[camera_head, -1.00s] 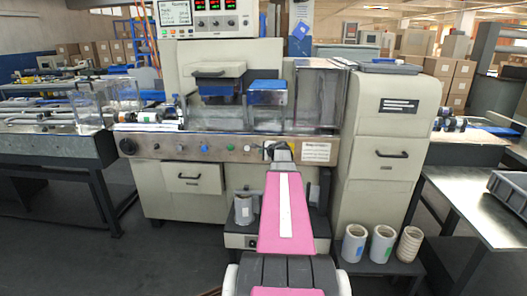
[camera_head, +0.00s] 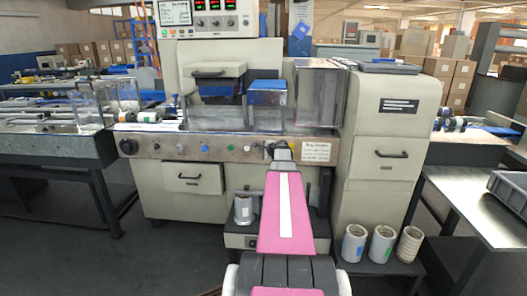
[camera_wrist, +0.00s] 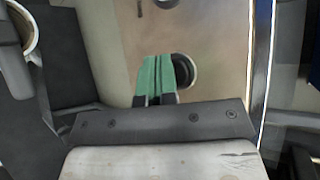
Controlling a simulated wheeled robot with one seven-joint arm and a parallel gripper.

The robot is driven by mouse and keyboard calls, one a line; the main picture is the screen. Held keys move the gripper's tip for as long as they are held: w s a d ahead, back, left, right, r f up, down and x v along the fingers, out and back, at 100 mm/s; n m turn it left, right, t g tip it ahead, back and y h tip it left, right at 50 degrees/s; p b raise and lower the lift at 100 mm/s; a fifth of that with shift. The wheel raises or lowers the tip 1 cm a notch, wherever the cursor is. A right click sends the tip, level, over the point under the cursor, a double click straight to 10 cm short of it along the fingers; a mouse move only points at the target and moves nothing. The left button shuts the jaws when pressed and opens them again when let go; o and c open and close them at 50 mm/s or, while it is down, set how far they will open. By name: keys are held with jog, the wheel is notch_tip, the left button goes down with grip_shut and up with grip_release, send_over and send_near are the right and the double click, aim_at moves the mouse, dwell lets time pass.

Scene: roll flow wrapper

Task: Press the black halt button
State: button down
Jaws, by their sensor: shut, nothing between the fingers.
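The black halt button (camera_wrist: 183,69) shows in the wrist view as a dark round cap in a pale ring on the tan panel. My gripper (camera_wrist: 163,60) is shut and empty, its green fingers side by side. The fingertips overlap the left side of the button in this view; I cannot tell whether they touch it. In the head view my gripper (camera_head: 272,147) is at the right part of the front control strip (camera_head: 160,148), and my arm and gripper hide much of that spot.
A white notice (camera_head: 316,151) is just right of my gripper. Rolls (camera_head: 382,243) stand on a low shelf at right.

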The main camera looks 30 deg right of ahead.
jog(key=shift+w+d, duration=0.25)
jog(key=shift+w, duration=0.1)
dwell(0.7)
jog(key=shift+s+a, duration=0.1)
dwell(0.4)
jog(key=shift+s+a, duration=0.4)
jog(key=shift+s, duration=0.2)
jog(key=s+a, duration=0.1)
jog(key=s, duration=0.1)
jog(key=s+a, duration=0.1)
jog(key=s, duration=0.1)
jog(key=shift+a, duration=0.4)
dwell(0.7)
